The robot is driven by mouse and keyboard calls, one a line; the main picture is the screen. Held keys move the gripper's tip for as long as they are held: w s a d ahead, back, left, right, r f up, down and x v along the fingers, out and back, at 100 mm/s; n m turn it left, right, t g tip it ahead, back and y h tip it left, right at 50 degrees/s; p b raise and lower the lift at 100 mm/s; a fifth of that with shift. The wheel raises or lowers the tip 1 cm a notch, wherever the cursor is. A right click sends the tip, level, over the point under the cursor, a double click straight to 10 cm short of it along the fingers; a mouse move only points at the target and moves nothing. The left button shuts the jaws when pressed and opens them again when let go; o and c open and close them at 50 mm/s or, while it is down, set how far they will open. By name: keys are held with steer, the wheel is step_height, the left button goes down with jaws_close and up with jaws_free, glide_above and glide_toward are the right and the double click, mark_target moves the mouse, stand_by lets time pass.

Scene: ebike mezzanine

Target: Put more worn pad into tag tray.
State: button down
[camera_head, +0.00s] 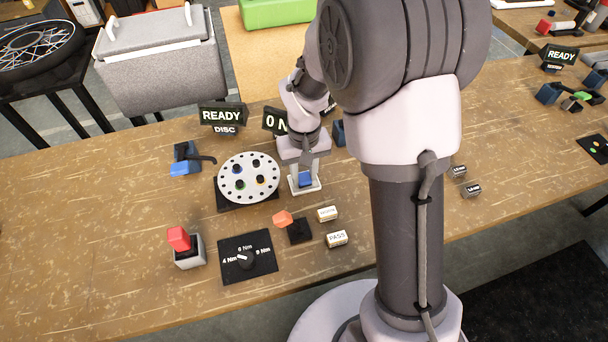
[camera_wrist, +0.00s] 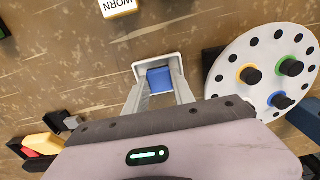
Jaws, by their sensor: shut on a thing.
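My gripper (camera_head: 304,172) points down beside the white disc, its fingers shut on a small blue block (camera_head: 306,180). In the wrist view the fingers (camera_wrist: 160,88) have the blue block (camera_wrist: 160,80) between their tips. A small shallow white tray (camera_head: 316,187) is right under the fingertips. Its rim shows around the block in the wrist view (camera_wrist: 151,60). I cannot tell whether the block touches the tray floor. A WORN tag (camera_head: 327,214) lies on the bench in front of the tray, and also shows in the wrist view (camera_wrist: 119,7). Pad wear cannot be read here.
A white perforated disc (camera_head: 236,166) with colored, black-topped pegs stands left of the tray. A PASS tag (camera_head: 337,239), an orange piece on a black block (camera_head: 299,231), a torque dial plate (camera_head: 248,257) and a red switch (camera_head: 180,239) are nearer the front. Signs (camera_head: 222,116) stand behind.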

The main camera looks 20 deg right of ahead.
steer(key=shift+f, duration=0.2)
steer(key=c, duration=1.1)
jaws_free()
steer(key=shift+o, duration=0.2)
step_height(320, 180, up, 13)
steer(key=p, duration=0.5)
step_height(320, 180, up, 6)
steer(key=m+t, duration=0.1)
steer(key=t, duration=0.1)
glide_above(304, 177)
steer(key=s, duration=0.4)
steer(key=s+a+r+m+t+y, duration=0.1)
steer(key=s+a+r+t, duration=0.1)
steer(key=s, duration=0.5)
steer(key=s+a+r+m+t+y, duration=0.1)
steer(key=s+a+r+m, duration=0.1)
steer(key=s+r, duration=0.3)
steer(key=s, duration=0.3)
steer(key=shift+t, duration=0.4)
